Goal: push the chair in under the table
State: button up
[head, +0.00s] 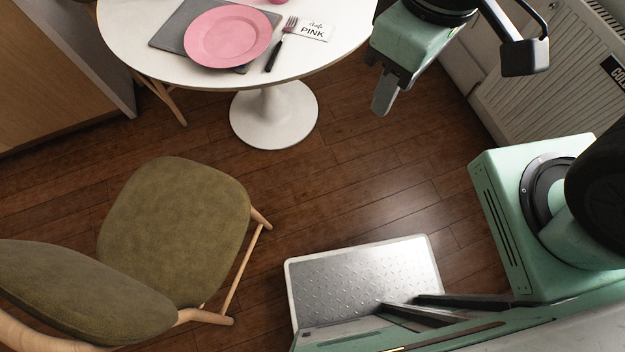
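The chair (174,232) has an olive-green padded seat and backrest on a light wooden frame. It stands at the lower left, its seat toward the table and its backrest (78,290) at the left edge. The round white table (120,38) is at the top, on a white pedestal base (274,115). Bare floor lies between the seat and the table. My gripper (385,95) hangs at the upper centre right, beside the table's right edge and apart from the chair. Its fingers overlap in this view, so their opening is hidden.
A pink plate (228,36) on a grey mat, a fork (284,42) and a name card (312,31) are on the table. A wooden cabinet (55,65) stands at the left, a ribbed light panel (545,70) at the upper right. The middle floor (360,180) is clear.

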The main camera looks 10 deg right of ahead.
aim_at(174, 232)
jog(key=k+j, duration=0.25)
jog(key=k, duration=0.15)
jog(key=k+j+z, duration=0.1)
jog(key=k+j, duration=0.2)
jog(key=k, duration=0.05)
